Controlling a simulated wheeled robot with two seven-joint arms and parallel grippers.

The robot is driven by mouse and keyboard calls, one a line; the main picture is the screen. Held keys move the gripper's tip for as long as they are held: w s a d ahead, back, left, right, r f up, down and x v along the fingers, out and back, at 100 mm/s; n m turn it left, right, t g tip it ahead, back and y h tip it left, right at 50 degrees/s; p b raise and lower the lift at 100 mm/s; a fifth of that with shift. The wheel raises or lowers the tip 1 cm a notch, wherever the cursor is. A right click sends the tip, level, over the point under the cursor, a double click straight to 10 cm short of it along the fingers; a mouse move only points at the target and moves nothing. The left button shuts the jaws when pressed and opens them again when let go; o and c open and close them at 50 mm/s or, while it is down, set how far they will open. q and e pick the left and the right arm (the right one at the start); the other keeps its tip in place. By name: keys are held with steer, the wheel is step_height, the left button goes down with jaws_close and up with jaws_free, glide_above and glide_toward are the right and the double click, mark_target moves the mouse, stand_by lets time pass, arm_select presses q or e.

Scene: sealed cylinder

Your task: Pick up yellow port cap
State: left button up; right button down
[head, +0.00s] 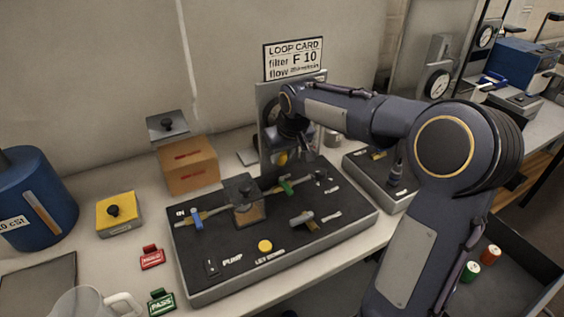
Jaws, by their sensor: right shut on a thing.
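My right arm reaches in from the right over the black panel (205,272). Its gripper (284,150) points down at the panel's back edge, in front of the upright grey plate. A small yellow piece, which looks like the yellow port cap (282,159), shows at the fingertips. The gripper is shut on it, though the wrist and dark fingers hide much of the contact. I cannot tell whether the cap is clear of the plate behind it. My left gripper is not in view.
The panel carries a small block (243,200), blue and green valve handles and a yellow button (265,246). A yellow box with a black knob (117,213), a cardboard box (188,168) and a blue drum (38,200) stand left. A glass jug (85,303) is at the front.

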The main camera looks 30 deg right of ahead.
step_height(320, 180, up, 3)
steer(key=shift+r, duration=0.1)
steer(key=s+a+b, duration=0.1)
steer(key=s+b, duration=0.2)
steer(key=s, duration=1.6)
steer(key=shift+s, duration=0.3)
